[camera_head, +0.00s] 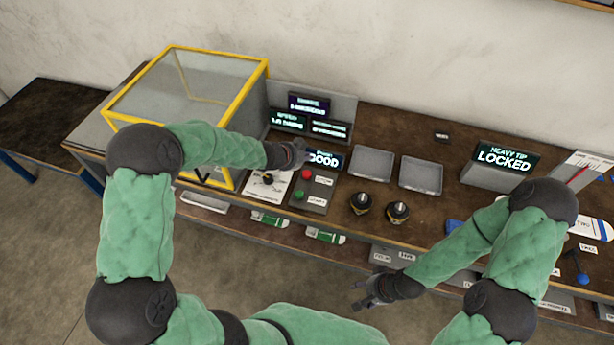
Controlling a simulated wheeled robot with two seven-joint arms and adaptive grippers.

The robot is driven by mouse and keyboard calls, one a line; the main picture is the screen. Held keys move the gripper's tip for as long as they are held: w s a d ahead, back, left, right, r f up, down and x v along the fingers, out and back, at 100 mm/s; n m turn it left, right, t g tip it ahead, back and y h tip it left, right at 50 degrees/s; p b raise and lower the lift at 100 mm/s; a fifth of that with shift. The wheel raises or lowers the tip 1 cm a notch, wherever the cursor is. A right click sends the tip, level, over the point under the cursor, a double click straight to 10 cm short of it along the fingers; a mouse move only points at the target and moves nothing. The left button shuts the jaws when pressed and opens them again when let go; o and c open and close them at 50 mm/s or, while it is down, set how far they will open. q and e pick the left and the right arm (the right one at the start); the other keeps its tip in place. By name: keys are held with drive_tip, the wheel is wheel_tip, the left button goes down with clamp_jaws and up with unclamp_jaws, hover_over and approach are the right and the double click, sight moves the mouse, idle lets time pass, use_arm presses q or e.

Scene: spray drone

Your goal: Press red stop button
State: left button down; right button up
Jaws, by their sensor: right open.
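The red stop button (307,174) sits at the upper part of a small grey control box on the workbench, above a green button (299,195). My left gripper (298,152) hangs over the bench just behind and above the red button in the picture. A gap shows between them in the picture, but I cannot tell the height. Its fingers are small and dark, so whether they are open or shut is unclear. My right gripper (360,297) is open and empty, in front of the bench's front edge, well away from the buttons.
A yellow-framed clear case (186,85) stands left of the control box. Lit displays (309,104) stand behind. Two dark round knobs (361,203) and two grey trays (372,162) lie to the right. A "LOCKED" display (503,157) stands further right.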

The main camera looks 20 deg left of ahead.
sight(310, 172)
use_arm(q)
drive_tip(key=shift+f+b, duration=2.5)
drive_tip(key=shift+f, duration=0.6)
use_arm(e)
drive_tip(key=shift+f, duration=2.9)
use_arm(q)
drive_tip(key=shift+f, duration=0.1)
drive_tip(key=shift+f+b, duration=0.25)
drive_tip(key=shift+b, duration=0.1)
use_arm(e)
drive_tip(key=shift+f, duration=0.3)
use_arm(q)
drive_tip(key=shift+f+b, duration=0.5)
drive_tip(key=shift+f, duration=0.05)
use_arm(e)
drive_tip(key=shift+f, duration=0.5)
drive_tip(key=shift+r, duration=0.1)
use_arm(q)
drive_tip(key=shift+r+p, duration=0.9)
drive_tip(key=shift+r, duration=0.05)
use_arm(e)
drive_tip(key=shift+r, duration=0.8)
use_arm(q)
wheel_tip(310, 172, up, 5)
drive_tip(key=p, duration=0.4)
drive_tip(key=shift+p, duration=0.4)
use_arm(e)
wheel_tip(310, 172, up, 5)
drive_tip(key=shift+f, duration=0.15)
